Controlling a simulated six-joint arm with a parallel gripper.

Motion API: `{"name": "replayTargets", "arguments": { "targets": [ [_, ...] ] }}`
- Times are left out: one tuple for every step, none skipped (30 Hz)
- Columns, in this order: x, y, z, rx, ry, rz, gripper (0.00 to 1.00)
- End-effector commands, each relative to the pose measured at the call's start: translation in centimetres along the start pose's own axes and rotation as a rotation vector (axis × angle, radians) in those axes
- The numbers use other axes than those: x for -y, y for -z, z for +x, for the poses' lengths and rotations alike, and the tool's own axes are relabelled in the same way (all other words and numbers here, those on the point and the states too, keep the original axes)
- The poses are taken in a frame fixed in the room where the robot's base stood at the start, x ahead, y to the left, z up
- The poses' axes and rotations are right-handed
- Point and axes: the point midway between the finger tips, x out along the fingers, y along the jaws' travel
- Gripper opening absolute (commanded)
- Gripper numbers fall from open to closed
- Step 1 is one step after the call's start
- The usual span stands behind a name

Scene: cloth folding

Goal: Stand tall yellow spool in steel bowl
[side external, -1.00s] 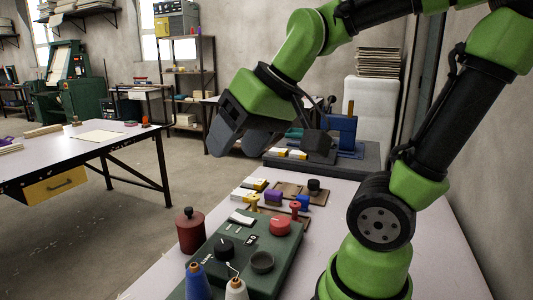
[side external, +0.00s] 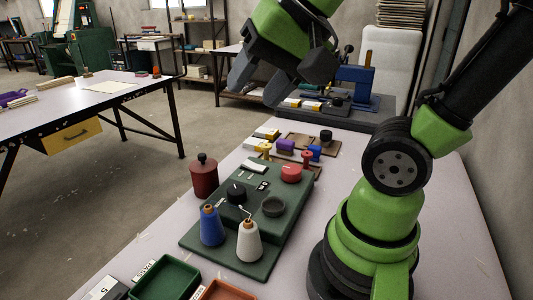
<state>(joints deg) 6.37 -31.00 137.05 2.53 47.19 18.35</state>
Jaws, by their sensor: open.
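A small yellow spool-shaped piece (side external: 266,152) stands upright among small coloured pieces at the far end of the green board. A dark grey round dish (side external: 273,206) sits on the board's right side and looks empty; I cannot tell if it is the steel bowl. My gripper (side external: 260,92) is open, pointing down over the back of the table, above and behind the yellow piece and apart from it. Nothing shows between its fingers.
A blue cone spool (side external: 211,226) and a white one (side external: 249,241) stand on the green board's (side external: 228,258) front. A red canister (side external: 204,176) is left of it. A red knob (side external: 291,173) and red spool (side external: 306,159) are near the yellow piece. Green tray (side external: 167,279) lies in front.

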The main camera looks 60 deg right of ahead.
Motion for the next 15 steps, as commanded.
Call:
{"name": "replayTargets", "arguments": {
  "targets": [
    [0.0,1.9,1.1,-0.009,-0.032,0.167,0.48],
    [0.0,3.1,1.8,-0.018,-0.047,0.276,0.48],
    [-0.1,4.6,2.6,-0.034,-0.063,0.421,0.48],
    [-0.4,5.8,3.4,-0.047,-0.075,0.53,0.48],
    [-0.7,7.0,4.1,-0.061,-0.085,0.638,0.48],
    [-1.3,8.5,5.1,-0.081,-0.098,0.784,0.48],
    [-1.8,9.6,5.9,-0.098,-0.106,0.892,0.48],
    [-2.5,10.7,6.7,-0.116,-0.113,1.002,0.48],
    [-3.5,12.2,7.8,-0.141,-0.122,1.146,0.48],
    [-4.3,13.2,8.6,-0.16,-0.128,1.257,0.48],
    [-5.3,14.2,9.4,-0.182,-0.132,1.365,0.48],
    [-6.7,15.4,10.6,-0.213,-0.136,1.51,0.48],
    [-7.9,16.3,11.4,-0.236,-0.137,1.621,0.48],
    [-9.2,17.1,12.2,-0.262,-0.136,1.728,0.48],
    [-10.9,18.1,13.3,-0.297,-0.134,1.871,0.48]
  ]
}}
